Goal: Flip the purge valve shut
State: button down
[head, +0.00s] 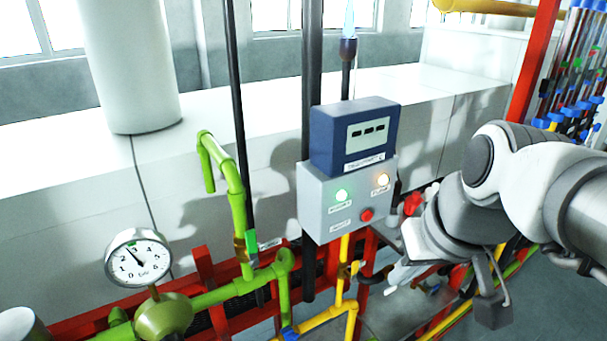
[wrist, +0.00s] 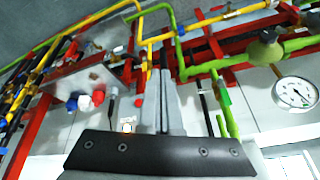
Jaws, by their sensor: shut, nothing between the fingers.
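A small valve with a green lever (head: 251,242) sits on the upright green pipe, left of the grey control box; its lever stands roughly along the pipe. A small white label beside it is too blurred to read, so I cannot confirm it is the purge valve. The green lever also shows in the wrist view (wrist: 223,94), right of my fingers. My gripper (head: 392,285) is at the lower right of the control box, well to the right of the green lever. In the wrist view my gripper (wrist: 163,75) has its fingers together, with nothing between them.
The control box (head: 318,207) has a lit green lamp, a lit amber lamp and a red button. A pressure gauge (head: 138,258) stands at left. Yellow pipes (head: 322,318) and red frame bars (head: 203,278) run below. A thin black post (head: 238,100) rises beside the green pipe.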

jog(key=w+a+n+g+y, duration=0.4)
jog(key=w+a+n+y, duration=0.1)
jog(key=w+a, duration=1)
jog(key=shift+w+r+n+y, duration=0.2)
jog(key=shift+n+y, duration=0.2)
jog(key=shift+n, duration=0.3)
jog(key=p, duration=0.1)
send_near(253, 250)
jog(key=a+f, duration=0.1)
jog(key=w+f, duration=0.1)
jog(key=a+f, duration=0.1)
jog(key=f, duration=0.1)
jog(key=shift+w+a+f, duration=0.1)
jog(key=shift+w+a, duration=0.25)
jog(key=shift+w, duration=0.05)
jog(key=shift+s+a+t+h, duration=0.15)
jog(key=shift+s+t+h, duration=0.05)
jog(key=shift+t+h, duration=0.1)
